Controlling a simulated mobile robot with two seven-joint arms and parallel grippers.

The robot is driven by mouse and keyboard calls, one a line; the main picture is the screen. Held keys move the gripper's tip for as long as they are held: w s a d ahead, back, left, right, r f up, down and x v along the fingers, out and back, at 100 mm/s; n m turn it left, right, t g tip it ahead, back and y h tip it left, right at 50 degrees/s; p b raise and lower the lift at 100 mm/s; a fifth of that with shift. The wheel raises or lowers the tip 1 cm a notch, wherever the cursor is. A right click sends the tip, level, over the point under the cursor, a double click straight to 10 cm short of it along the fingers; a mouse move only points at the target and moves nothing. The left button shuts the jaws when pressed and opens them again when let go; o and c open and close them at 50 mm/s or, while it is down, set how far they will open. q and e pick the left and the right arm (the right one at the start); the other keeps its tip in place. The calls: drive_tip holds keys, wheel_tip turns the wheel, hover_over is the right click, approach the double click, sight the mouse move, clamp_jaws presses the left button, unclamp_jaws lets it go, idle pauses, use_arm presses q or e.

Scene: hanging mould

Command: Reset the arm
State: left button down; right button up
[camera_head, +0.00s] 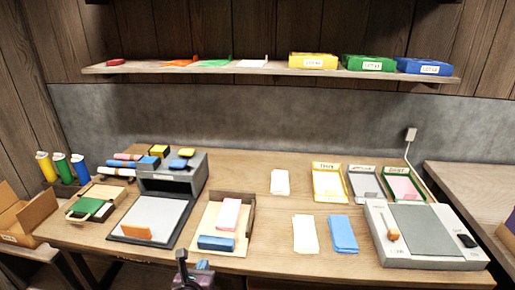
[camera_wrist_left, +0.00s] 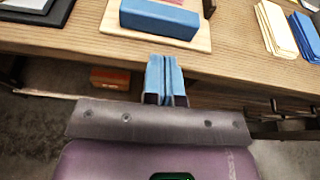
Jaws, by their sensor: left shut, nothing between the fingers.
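My left gripper (camera_head: 192,264) shows at the bottom edge of the head view, just in front of the table's front edge and below the wooden tray. In the left wrist view its two blue finger pads (camera_wrist_left: 164,78) are pressed together with nothing between them. They point toward the table edge and the blue block (camera_wrist_left: 159,18) on the wooden tray, and are apart from it. Most of my left arm is out of the head view. My right gripper is not in view.
The wooden table (camera_head: 270,250) holds a wooden tray (camera_head: 211,217) with pink and blue blocks, a dark-framed board (camera_head: 160,215), white and blue card stacks (camera_head: 343,234) and a grey device (camera_head: 425,235). A wall shelf (camera_head: 270,69) holds coloured boxes. The table's front middle is bare.

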use_arm(q)
drive_tip(key=s+a+f+n+g, duration=0.1)
drive_tip(key=s+a+n, duration=0.1)
drive_tip(key=s+n, duration=0.5)
drive_tip(key=s+a+f+n, duration=0.2)
drive_tip(key=s+n, duration=0.6)
drive_tip(key=n, duration=0.8)
drive_tip(key=s+a+f+n+g, duration=0.1)
drive_tip(key=s+a+f+n, duration=0.1)
drive_tip(key=s+a+n, duration=0.2)
drive_tip(key=s+n, duration=0.3)
drive_tip(key=n, duration=0.5)
drive_tip(key=shift+s+a+g+y, duration=0.15)
drive_tip(key=shift+s+g+y, duration=0.15)
drive_tip(key=shift+y, duration=0.1)
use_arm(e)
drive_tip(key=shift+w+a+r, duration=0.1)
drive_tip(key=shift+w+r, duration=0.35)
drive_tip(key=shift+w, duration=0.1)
